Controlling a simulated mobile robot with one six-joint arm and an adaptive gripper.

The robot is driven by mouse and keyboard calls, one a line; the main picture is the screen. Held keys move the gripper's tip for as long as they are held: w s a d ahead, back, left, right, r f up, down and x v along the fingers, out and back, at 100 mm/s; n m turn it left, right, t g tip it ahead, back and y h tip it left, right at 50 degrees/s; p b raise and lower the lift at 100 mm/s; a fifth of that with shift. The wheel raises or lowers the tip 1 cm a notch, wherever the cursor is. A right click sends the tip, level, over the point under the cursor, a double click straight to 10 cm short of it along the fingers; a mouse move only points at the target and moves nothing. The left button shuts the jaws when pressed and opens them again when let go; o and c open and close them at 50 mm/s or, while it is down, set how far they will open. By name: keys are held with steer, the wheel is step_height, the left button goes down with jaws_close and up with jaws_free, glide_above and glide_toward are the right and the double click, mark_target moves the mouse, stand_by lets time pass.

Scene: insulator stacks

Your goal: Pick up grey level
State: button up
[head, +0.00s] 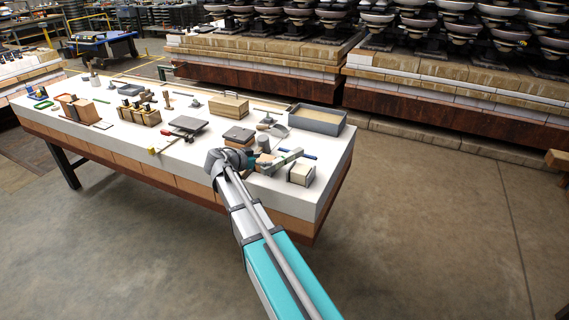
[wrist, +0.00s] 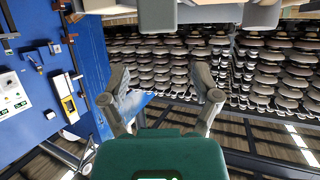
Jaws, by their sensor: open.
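My gripper (head: 262,160) is over the right part of the white-topped workbench (head: 225,180) in the head view. In the wrist view its two grey fingers (wrist: 160,78) are spread apart with nothing between them. A slim grey bar (head: 285,160) lies slanted just right of my gripper in the head view. It may be the grey level, but I cannot tell for sure. It looks very close to my gripper; contact cannot be told. Part of the bench there is hidden by my arm.
A grey tray (head: 317,119), a wooden box (head: 229,106), a small pale block (head: 301,174) and a blue tool (head: 298,154) are nearby. Insulator stacks (head: 460,25) stand behind. A blue panel with tools (wrist: 40,60) fills the wrist view's left.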

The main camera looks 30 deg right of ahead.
mark_target(283, 157)
steer(key=shift+b+x, duration=0.65)
steer(key=shift+x, duration=1.65)
steer(key=shift+d, duration=0.1)
steer(key=shift+b+x, duration=0.9)
steer(key=shift+x, duration=1.65)
steer(key=shift+w, duration=0.1)
jaws_close()
